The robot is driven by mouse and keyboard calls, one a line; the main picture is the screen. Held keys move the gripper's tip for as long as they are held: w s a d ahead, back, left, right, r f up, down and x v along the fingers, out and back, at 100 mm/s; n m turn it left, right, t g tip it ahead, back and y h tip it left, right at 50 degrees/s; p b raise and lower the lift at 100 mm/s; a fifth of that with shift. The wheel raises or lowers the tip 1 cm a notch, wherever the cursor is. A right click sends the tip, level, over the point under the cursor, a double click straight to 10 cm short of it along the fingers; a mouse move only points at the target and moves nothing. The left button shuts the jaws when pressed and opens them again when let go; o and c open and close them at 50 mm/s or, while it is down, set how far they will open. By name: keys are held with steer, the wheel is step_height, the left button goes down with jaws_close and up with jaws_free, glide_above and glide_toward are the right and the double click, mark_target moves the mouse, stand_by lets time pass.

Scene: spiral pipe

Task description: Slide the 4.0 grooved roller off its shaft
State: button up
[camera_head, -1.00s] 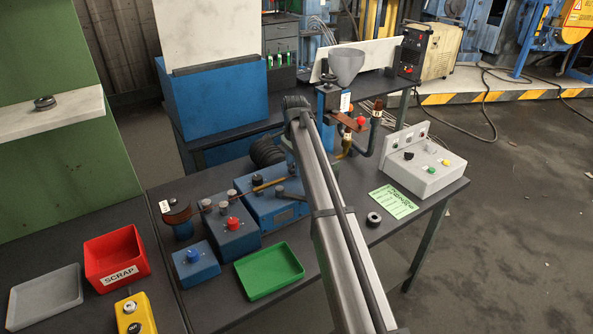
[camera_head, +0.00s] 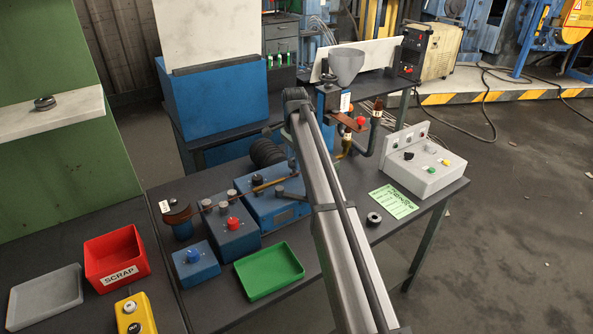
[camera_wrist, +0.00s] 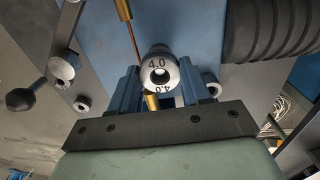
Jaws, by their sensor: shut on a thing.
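In the wrist view, a silver roller (camera_wrist: 159,64) marked 4.0, with a second upside-down marking below, sits between the two blue fingers of my gripper (camera_wrist: 160,80). The fingers are shut on its sides. Its face points to the camera and has a dark centre hole. I cannot tell how far it sits on its shaft. A copper-coloured wire (camera_wrist: 134,40) runs from a brass tube (camera_wrist: 123,9) down to the roller's edge. In the head view, my arm hides the gripper and roller, beside the blue machine (camera_head: 268,207).
A dark ring (camera_head: 374,219) lies on the table near a green sheet (camera_head: 393,201). A green tray (camera_head: 269,271), red SCRAP bin (camera_head: 116,255) and grey tray (camera_head: 45,296) stand at the front. Black ribbed coils (camera_wrist: 270,32) and a black-knobbed lever (camera_wrist: 20,99) flank the gripper.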

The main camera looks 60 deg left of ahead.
steer(key=shift+r, duration=1.9)
steer(key=shift+r, duration=0.15)
steer(key=w+d+f, duration=0.2)
steer(key=w+d, duration=1)
steer(key=d, duration=0.3)
steer(key=w+d+f, duration=0.2)
steer(key=w+d, duration=1)
steer(key=d, duration=0.4)
steer(key=w+d+f, duration=0.2)
steer(key=w+d, duration=0.2)
steer(key=d, duration=0.8)
steer(key=w+d+f, duration=0.1)
steer(key=w+d, duration=0.2)
steer(key=d, duration=1)
steer(key=s+d+f, duration=0.2)
steer(key=d, duration=1.5)
steer(key=s+d+f, duration=0.1)
steer(key=s+d, duration=0.2)
steer(key=d, duration=1.4)
steer(key=shift+s+f, duration=0.15)
steer(key=shift+f, duration=0.25)
